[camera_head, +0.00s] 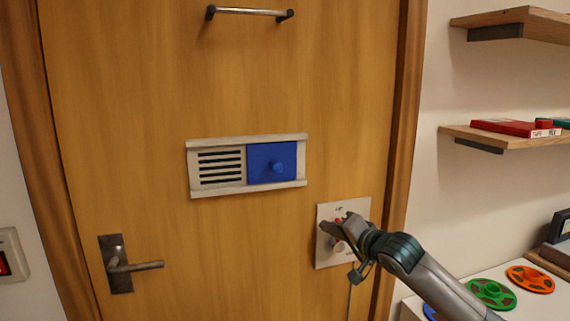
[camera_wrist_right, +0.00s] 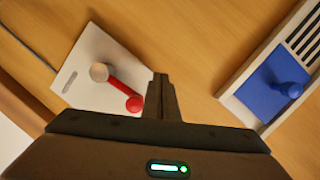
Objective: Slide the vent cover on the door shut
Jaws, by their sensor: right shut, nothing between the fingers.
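The vent frame (camera_head: 218,189) is a pale panel on the wooden door. Its slotted vent (camera_head: 221,166) on the left is uncovered. The blue vent cover (camera_head: 261,156) with a round knob (camera_head: 277,166) sits at the right end of the frame. In the right wrist view the blue cover (camera_wrist_right: 259,99) shows at the right, with the slots above it. My right gripper (camera_head: 333,226) is shut and empty, below and right of the vent, in front of a switch plate. In the wrist view its fingers (camera_wrist_right: 161,82) lie between the plate and the cover. My left gripper is not in view.
The switch plate (camera_head: 327,258) with a red-knobbed lever (camera_wrist_right: 133,103) is on the door near my right gripper. A door handle (camera_head: 137,267) is at lower left and a pull bar (camera_head: 249,12) at top. Shelves (camera_head: 503,137) and a white surface with reels (camera_head: 491,295) stand right.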

